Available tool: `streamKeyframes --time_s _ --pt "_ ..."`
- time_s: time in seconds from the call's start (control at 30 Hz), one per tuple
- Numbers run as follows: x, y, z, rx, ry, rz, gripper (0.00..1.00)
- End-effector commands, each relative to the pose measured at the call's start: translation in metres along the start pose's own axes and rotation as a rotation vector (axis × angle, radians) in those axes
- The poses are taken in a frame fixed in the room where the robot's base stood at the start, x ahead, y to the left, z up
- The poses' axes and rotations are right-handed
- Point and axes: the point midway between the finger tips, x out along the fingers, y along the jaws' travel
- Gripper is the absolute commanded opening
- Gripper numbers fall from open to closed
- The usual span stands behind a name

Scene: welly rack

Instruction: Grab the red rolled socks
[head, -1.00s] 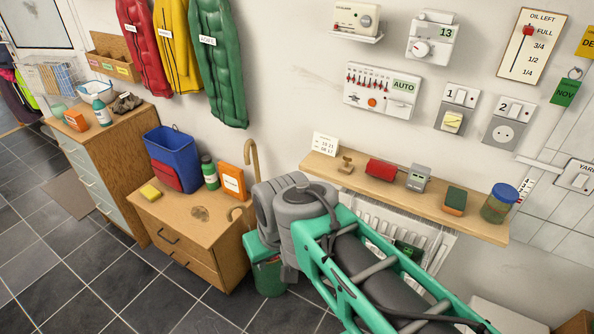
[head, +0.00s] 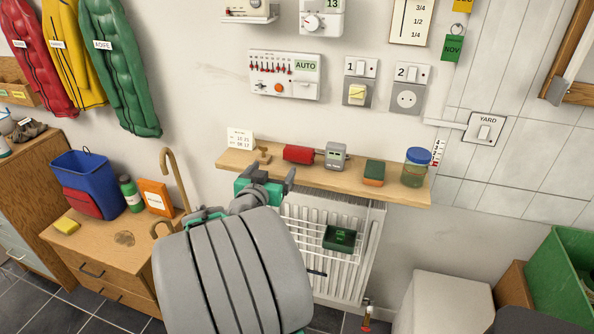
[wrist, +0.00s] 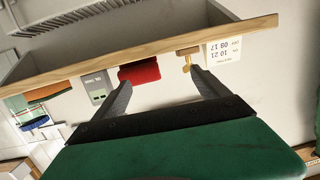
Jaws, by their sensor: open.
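The red rolled socks (head: 299,153) lie on the wooden wall shelf (head: 390,189), between a small wooden-handled stamp (head: 262,156) and a grey device (head: 335,155). My gripper (head: 265,182) is open and empty, just in front of the shelf's left part, below and slightly left of the socks. In the wrist view, which is upside down, the socks (wrist: 139,72) show beyond the fingertips (wrist: 160,82), nearer the left finger. The stamp (wrist: 188,57) is near the right finger. A gap seems to remain between the fingers and the socks.
A white card (head: 240,138) stands at the shelf's left end. A green-and-orange sponge (head: 374,173) and a blue-lidded jar (head: 416,167) stand to the right. A radiator (head: 325,250) is below. A cane (head: 176,180) leans by the drawer unit (head: 95,255) at left.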

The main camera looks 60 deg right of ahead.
Motion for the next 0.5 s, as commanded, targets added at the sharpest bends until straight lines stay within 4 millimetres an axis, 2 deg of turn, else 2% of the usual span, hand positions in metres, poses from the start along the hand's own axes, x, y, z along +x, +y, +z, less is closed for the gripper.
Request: streamKeyframes --time_s 0.03,0.13,0.27,0.5 --pt "0.012 0.023 0.002 -0.001 0.069 0.040 0.90" --pt "0.021 0.044 -0.010 -0.006 0.157 0.069 0.98" --pt "0.036 0.048 -0.020 -0.007 0.179 0.073 1.00" --pt "0.072 0.048 -0.024 -0.009 0.175 0.072 1.00"
